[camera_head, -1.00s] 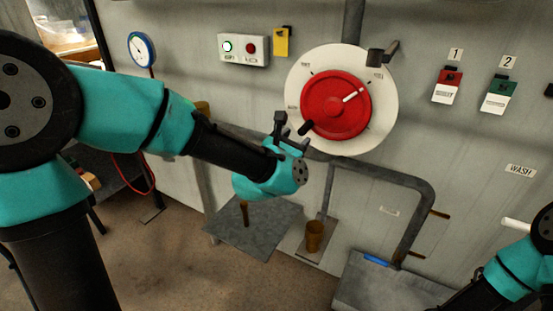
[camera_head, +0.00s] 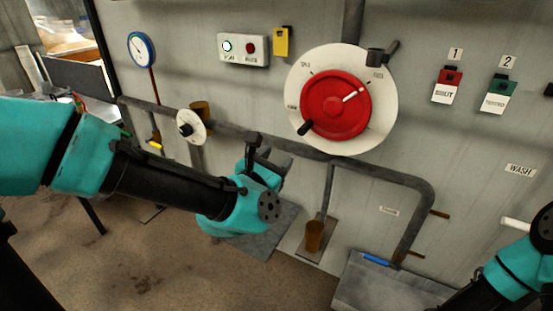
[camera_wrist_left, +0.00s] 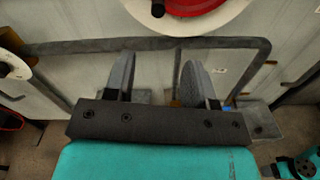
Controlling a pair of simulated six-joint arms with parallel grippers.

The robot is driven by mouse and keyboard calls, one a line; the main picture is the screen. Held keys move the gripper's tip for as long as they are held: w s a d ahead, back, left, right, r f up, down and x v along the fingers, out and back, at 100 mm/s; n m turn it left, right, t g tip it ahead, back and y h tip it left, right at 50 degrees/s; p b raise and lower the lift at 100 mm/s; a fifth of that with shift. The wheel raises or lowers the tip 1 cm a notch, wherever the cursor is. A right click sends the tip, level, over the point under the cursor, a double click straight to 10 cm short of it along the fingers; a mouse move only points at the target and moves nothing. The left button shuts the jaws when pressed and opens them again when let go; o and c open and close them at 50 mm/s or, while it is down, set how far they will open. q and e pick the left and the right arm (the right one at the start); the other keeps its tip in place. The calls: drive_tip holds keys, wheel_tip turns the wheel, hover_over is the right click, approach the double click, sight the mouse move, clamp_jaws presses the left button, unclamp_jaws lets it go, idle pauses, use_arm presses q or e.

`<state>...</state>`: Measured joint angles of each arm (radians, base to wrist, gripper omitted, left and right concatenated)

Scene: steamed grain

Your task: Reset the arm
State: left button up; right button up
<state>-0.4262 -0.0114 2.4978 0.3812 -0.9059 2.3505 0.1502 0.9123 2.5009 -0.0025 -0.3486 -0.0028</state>
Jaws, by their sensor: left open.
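My left gripper (camera_head: 270,160) is in front of the wall panel, below and to the left of the red dial, partly hidden behind its own wrist. In the left wrist view its two fingers (camera_wrist_left: 157,80) stand apart with nothing between them. The red dial (camera_head: 335,118) sits on a white round plate and also shows at the top of the left wrist view (camera_wrist_left: 190,3). My right arm shows only at the lower right edge of the head view; its gripper is out of the picture.
A grey pipe (camera_head: 395,178) runs along the wall below the dial. A brown cup (camera_head: 314,236) stands on a low plate. A grey sink (camera_head: 385,285) is at the lower right. Floor at lower left is open.

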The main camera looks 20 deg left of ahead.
use_arm(q)
wheel_tip(320, 180, down, 26)
drive_tip(key=w+m+g, duration=0.3)
drive_tip(key=m+g, duration=0.5)
drive_tip(key=m, duration=0.7)
drive_tip(key=s+f+m+g, duration=0.3)
drive_tip(key=s+f+m, duration=0.2)
drive_tip(key=f, duration=0.3)
drive_tip(key=s+a+f+m+g, duration=0.1)
drive_tip(key=s+f+m+g, duration=0.2)
drive_tip(key=f, duration=0.5)
drive_tip(key=s+a+f+m+g+h, duration=0.1)
drive_tip(key=s+f+m+g, duration=0.2)
drive_tip(key=s+f+m, duration=0.3)
wheel_tip(320, 180, down, 3)
drive_tip(key=shift+s+a+r+m, duration=0.25)
drive_tip(key=shift+s+m, duration=0.1)
drive_tip(key=shift+m, duration=0.25)
